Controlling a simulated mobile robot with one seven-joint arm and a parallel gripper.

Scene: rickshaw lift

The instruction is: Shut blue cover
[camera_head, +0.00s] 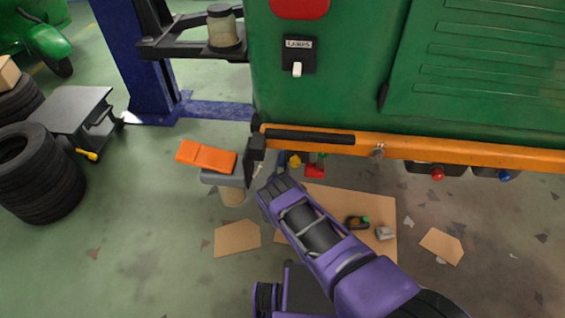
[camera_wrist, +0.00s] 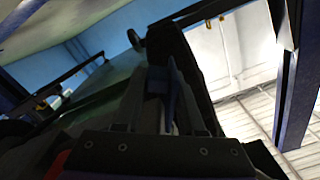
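A small blue part (camera_wrist: 172,95) stands upright in the middle of the wrist view, between the sides of my gripper (camera_wrist: 165,115). It may be the blue cover; I cannot tell whether it is open or touched. In the head view my gripper (camera_head: 277,183) is low, just below the left end of the orange bumper (camera_head: 450,153) of the green vehicle. Its fingertips are hard to make out against dark parts, and their opening is unclear. A blue knob (camera_head: 505,176) also shows under the bumper at the right, far from my gripper.
A blue post (camera_head: 135,60) and stacked tyres (camera_head: 38,175) stand at left. Cardboard (camera_head: 237,238) lies on the floor.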

